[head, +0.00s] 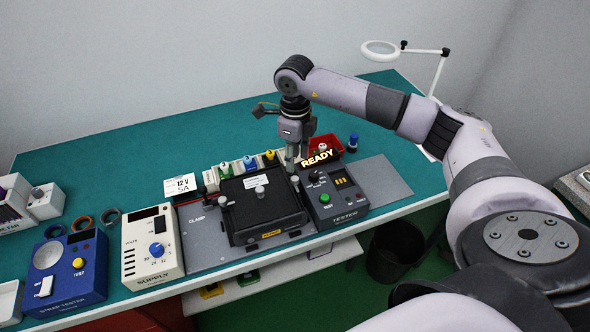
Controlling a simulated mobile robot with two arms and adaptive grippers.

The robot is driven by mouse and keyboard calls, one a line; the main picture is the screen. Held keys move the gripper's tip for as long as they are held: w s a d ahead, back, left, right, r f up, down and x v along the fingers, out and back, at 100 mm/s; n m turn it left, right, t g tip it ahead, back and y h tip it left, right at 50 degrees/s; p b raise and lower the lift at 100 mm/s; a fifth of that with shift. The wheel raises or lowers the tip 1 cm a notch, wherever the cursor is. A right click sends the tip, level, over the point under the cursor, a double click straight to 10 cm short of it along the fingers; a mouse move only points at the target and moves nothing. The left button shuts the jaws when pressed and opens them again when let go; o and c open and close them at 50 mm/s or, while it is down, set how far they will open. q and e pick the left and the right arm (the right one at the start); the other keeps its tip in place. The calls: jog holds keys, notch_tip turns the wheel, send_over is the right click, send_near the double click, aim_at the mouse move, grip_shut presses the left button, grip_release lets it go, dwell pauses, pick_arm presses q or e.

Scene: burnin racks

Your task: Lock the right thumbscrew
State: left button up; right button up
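The black clamp fixture (266,217) lies on a grey plate in the middle of the bench. A small silver thumbscrew (223,201) stands at its left edge, and the right thumbscrew (295,181) stands at its right edge, beside the tester. A silver knob (260,191) sits on the fixture's lid. My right gripper (294,163) points down just behind and above the right thumbscrew. Its fingers are small and partly merge with the things behind, so I cannot tell their opening or any contact. My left gripper is out of view.
The tester (345,208) with a lit READY sign stands close on the right. The supply (152,246) and strap tester (66,270) stand on the left. A red bin (329,142) and a blue-capped bottle (353,142) are behind. The teal bench's back left is clear.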

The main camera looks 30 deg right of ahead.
aim_at(295, 178)
notch_tip(295, 178, down, 7)
jog(key=shift+f+p, duration=0.2)
jog(key=shift+p, duration=0.7)
jog(key=shift+c, duration=0.4)
grip_shut()
